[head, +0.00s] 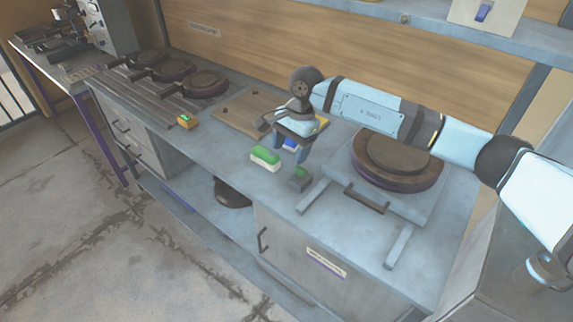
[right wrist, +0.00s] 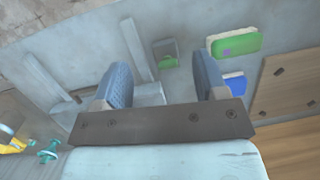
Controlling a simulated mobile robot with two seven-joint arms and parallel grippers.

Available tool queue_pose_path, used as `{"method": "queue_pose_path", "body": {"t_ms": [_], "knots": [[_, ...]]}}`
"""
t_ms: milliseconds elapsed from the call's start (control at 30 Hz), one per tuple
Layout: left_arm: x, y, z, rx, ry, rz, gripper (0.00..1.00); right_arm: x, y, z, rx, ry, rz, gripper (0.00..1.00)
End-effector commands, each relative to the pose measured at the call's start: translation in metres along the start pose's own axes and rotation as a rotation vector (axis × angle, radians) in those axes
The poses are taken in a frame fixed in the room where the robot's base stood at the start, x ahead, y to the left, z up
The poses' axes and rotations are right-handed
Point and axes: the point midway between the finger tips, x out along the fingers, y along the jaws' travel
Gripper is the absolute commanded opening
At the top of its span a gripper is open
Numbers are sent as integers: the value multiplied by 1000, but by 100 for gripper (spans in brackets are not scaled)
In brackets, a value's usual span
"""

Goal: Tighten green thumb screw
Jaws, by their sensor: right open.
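A small teal-green knob (right wrist: 47,150), which looks like the thumb screw, shows at the lower left of the right wrist view, beside a yellow part (right wrist: 14,142). It is apart from the fingers, and I cannot make it out in the head view. My right gripper (head: 290,154) points down over the bench, its fingers spread and empty in the right wrist view (right wrist: 162,82). The press (head: 335,178) with its round plate (head: 398,152) stands to the right of the gripper, partly hidden by my right arm. My left gripper is not in view.
Near the gripper lie a green-and-white block (head: 265,158), a blue block (head: 289,144) and a grey block with green on top (head: 299,179). A wooden board (head: 240,113) lies to the left.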

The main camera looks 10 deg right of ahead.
Motion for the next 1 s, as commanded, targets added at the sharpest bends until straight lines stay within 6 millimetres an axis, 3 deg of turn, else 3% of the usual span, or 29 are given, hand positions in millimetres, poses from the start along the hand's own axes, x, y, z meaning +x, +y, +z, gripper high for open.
{"method": "queue_pose_path", "body": {"t_ms": [33, 100, 200, 300, 467, 800, 1000], "knots": [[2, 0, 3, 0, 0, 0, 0, -13, -1, -19, -19, 83, 19, 66], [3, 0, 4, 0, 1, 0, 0, -27, 0, -36, -38, 163, 46, 66], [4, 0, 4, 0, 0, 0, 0, -38, 2, -49, -49, 223, 71, 66], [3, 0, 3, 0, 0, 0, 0, -35, 3, -53, -52, 237, 78, 66], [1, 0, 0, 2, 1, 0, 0, -12, 5, -57, -52, 232, 78, 66], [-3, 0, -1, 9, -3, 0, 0, 58, 9, -73, -50, 229, 77, 66], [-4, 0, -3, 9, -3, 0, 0, 84, 10, -80, -51, 230, 74, 66]]}}
